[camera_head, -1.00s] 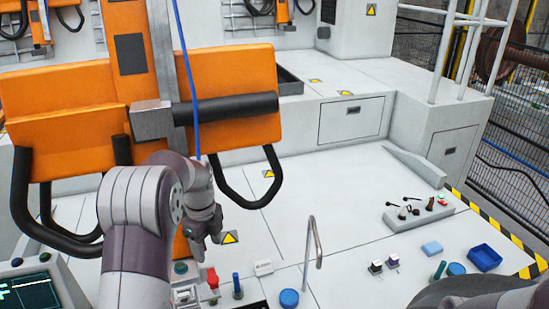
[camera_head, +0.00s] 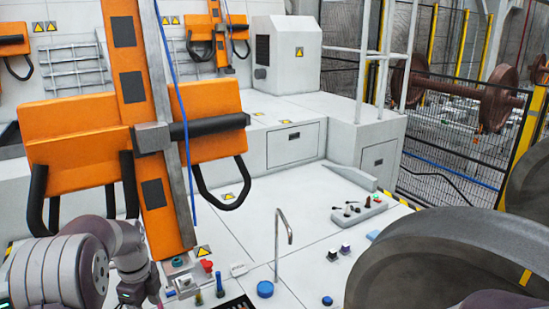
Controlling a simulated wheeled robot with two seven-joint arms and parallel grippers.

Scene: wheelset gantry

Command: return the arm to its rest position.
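My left arm comes in at the lower left, bent and low. Its gripper (camera_head: 136,293) is at the bottom of the view, left of the small panel with the red knob. Its fingers are small and partly hidden, so I cannot tell whether they are open or shut. I see nothing held in it. My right gripper is not in view.
An orange gantry unit (camera_head: 65,137) with black handles stands behind my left arm. A bent metal rod (camera_head: 277,245) and a blue round cap (camera_head: 265,289) are on the white deck (camera_head: 240,225). Large grey wheel-like shapes (camera_head: 440,245) fill the lower right.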

